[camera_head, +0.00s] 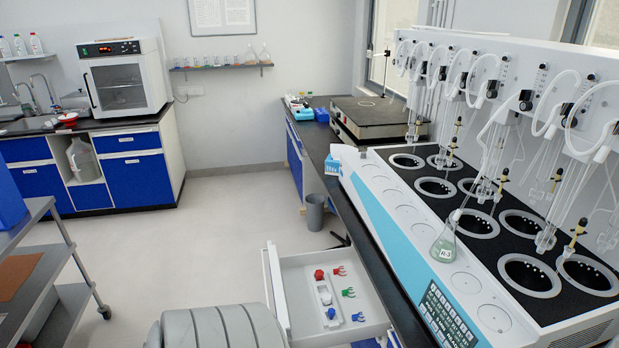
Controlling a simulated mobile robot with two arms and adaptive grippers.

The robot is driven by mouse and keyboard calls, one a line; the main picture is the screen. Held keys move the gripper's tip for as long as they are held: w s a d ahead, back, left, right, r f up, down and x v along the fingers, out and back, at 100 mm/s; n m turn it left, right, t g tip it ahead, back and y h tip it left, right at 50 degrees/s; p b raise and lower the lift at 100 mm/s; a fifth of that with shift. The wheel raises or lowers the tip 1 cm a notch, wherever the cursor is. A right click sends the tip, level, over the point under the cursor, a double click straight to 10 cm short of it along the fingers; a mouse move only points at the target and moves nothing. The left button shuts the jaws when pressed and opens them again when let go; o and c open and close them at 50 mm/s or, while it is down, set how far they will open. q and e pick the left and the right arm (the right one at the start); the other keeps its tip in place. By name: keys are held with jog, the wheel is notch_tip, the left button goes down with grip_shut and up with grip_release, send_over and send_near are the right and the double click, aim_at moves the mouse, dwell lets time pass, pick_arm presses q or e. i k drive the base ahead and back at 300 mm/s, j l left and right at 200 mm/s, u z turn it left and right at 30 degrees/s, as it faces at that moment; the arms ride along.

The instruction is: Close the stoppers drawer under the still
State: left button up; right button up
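The stoppers drawer (277,292) is pulled out from under the counter below the still (398,215). Its white front panel faces left, towards the open floor. Inside lie a red stopper (319,274), a blue stopper (331,313), a white holder and several small red, green and blue clips. Neither of my grippers can be made out. A grey ribbed part of my own body shows at the bottom, left of the drawer.
A grey bin (314,211) stands on the floor behind the drawer. A small black object (341,240) beside the counter is unclear. A flask marked R-3 (444,245) stands on the still. A metal cart (50,270) is at left; the middle floor is clear.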

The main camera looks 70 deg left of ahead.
aim_at(302, 315)
jog(key=u, duration=0.4)
jog(key=k+j+u, duration=0.1)
jog(key=u, duration=0.35)
jog(key=j+u, duration=0.2)
jog(key=u, duration=0.2)
jog(key=j+u, duration=0.1)
jog(key=u, duration=0.35)
jog(key=j+u, duration=0.15)
jog(key=u, duration=0.25)
